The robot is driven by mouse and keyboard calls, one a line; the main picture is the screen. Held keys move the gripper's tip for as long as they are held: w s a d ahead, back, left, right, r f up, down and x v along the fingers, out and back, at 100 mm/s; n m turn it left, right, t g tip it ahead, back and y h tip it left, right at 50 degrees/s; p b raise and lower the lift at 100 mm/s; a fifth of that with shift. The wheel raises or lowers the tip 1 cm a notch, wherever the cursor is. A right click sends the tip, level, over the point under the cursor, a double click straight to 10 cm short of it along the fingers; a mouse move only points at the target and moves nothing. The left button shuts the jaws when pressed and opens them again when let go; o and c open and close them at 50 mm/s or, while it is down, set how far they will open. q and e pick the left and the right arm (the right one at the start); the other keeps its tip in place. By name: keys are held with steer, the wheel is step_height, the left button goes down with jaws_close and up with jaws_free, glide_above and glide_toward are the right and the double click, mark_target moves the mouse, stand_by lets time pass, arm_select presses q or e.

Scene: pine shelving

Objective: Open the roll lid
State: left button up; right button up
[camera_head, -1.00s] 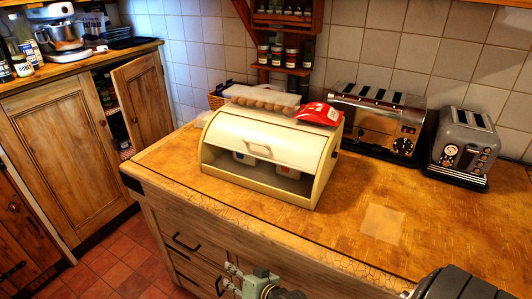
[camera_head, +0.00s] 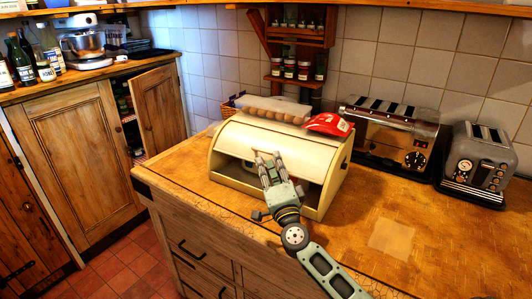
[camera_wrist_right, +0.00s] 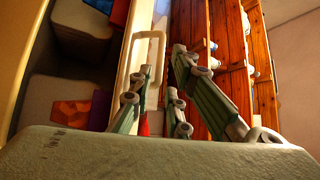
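The cream bread box (camera_head: 226,178) stands on the wooden counter. Its curved roll lid (camera_head: 285,138) is partly raised, with a dark opening below it. My right gripper (camera_head: 267,160) is at the front of the lid and hides the handle in the head view. In the right wrist view, the pale loop handle (camera_wrist_right: 160,50) shows close to the fingertips. My right gripper (camera_wrist_right: 163,75) has its fingers spread there, one on the handle's left part and the others to its right. Contact cannot be told. My left gripper is not in view.
An egg carton (camera_head: 270,113) and a red packet (camera_head: 328,125) lie on top of the box. A wide toaster (camera_head: 385,140) and a grey toaster (camera_head: 478,160) stand to the right. Blurred items sit inside the box.

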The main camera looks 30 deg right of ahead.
mark_target(265, 152)
steer(key=x, duration=0.5)
steer(key=shift+w, duration=0.35)
jaws_close()
